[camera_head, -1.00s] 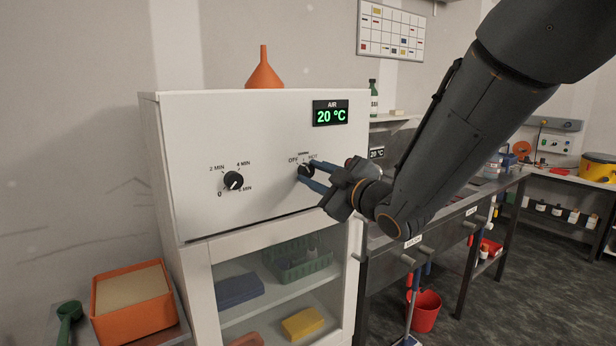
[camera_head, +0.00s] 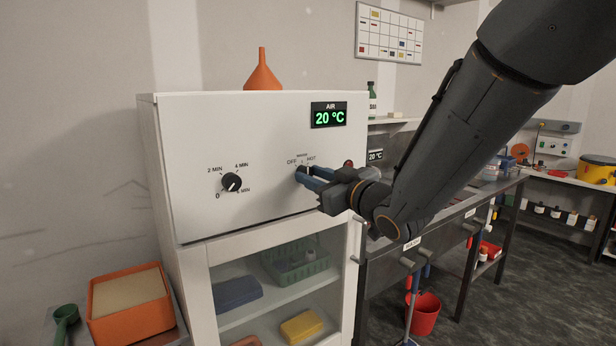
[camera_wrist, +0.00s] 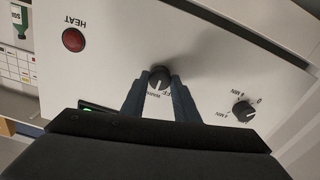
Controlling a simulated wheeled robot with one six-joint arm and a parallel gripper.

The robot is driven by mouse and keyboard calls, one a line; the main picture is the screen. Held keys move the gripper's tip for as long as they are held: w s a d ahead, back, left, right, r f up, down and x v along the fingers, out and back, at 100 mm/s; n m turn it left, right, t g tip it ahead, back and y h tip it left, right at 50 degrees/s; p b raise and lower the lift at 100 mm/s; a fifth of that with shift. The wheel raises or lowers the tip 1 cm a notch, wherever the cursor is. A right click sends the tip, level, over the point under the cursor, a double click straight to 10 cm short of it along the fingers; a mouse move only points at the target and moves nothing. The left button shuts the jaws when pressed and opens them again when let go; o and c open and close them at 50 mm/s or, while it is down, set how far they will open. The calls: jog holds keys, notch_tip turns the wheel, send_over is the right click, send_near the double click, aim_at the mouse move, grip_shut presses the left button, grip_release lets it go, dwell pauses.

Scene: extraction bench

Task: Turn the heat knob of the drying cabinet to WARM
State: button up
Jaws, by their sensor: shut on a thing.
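The drying cabinet (camera_head: 262,130) is white, with a green 20 °C AIR display (camera_head: 328,115). Its black heat knob (camera_head: 301,170) sits right of centre on the front, below OFF, WARM and HOT lettering. My gripper (camera_head: 304,177) is shut on this knob from the right, its blue fingers hiding much of it. In the wrist view the knob (camera_wrist: 159,75) shows between my two fingertips (camera_wrist: 160,84). Its white mark points down in that upside-down picture, toward the lettering near WARM; the exact setting is hard to read.
A timer knob (camera_head: 231,182) sits to the left on the same panel. A round red HEAT lamp (camera_wrist: 73,40) shows in the wrist view. An orange funnel (camera_head: 263,72) stands on top. The glass-fronted lower section (camera_head: 330,265) has a handle at its right edge.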

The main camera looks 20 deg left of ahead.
jog(key=shift+d+f, duration=0.1)
jog(key=shift+f, duration=0.2)
jog(key=o, duration=1.1)
jog(key=shift+r, duration=0.1)
jog(key=shift+c, duration=0.2)
jog(key=shift+r, duration=0.1)
jog(key=b+v, duration=0.2)
jog(key=v, duration=0.6)
